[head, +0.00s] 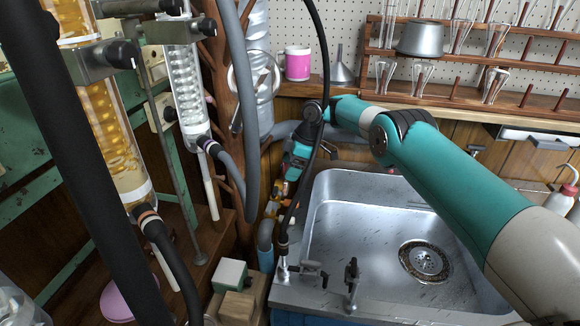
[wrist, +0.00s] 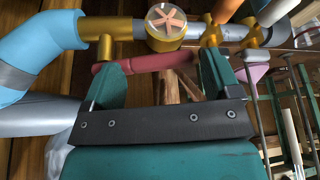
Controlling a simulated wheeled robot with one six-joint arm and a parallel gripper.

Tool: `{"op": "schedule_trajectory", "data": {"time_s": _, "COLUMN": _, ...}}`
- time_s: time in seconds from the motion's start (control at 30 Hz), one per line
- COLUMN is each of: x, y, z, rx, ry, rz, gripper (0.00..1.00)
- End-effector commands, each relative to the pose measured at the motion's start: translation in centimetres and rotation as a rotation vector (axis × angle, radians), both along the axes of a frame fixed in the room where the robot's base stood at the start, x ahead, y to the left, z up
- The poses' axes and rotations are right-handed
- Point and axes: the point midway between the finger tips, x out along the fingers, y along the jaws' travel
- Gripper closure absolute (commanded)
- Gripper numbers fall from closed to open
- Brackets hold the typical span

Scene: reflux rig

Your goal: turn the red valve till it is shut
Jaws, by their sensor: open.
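The red valve shows in the wrist view as a dull red lever handle (wrist: 145,62) beside a brass pipe fitting (wrist: 105,46). The handle lies roughly across the picture, along the pipe line. My gripper (wrist: 159,66) is open, with one teal finger near each end of the handle; I cannot tell whether either finger touches it. A round brass sight piece with an orange star-shaped wheel (wrist: 166,21) sits on the pipe above. In the head view my gripper (head: 288,182) is low beside the sink, at the brass fittings (head: 272,208); the red handle is not clear there.
A light blue pipe elbow (wrist: 38,42) joins the pipe at left. In the head view, a metal sink (head: 350,235) is right of my gripper. A black hose (head: 325,90) hangs close by. Glass columns (head: 112,140) on a green frame stand at left, and a glassware shelf (head: 450,95) is behind.

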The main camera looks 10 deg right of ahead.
Motion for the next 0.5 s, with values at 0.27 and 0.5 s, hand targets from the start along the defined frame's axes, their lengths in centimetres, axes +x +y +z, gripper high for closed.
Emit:
{"op": "schedule_trajectory", "data": {"time_s": 0.27, "x": -0.2, "y": -2.1, "z": 5.8, "rx": 0.000, "ry": -0.002, "rz": -0.002, "gripper": 0.17}}
{"op": "schedule_trajectory", "data": {"time_s": 0.5, "x": -0.4, "y": -3.8, "z": 9.8, "rx": 0.001, "ry": -0.002, "rz": -0.001, "gripper": 0.17}}
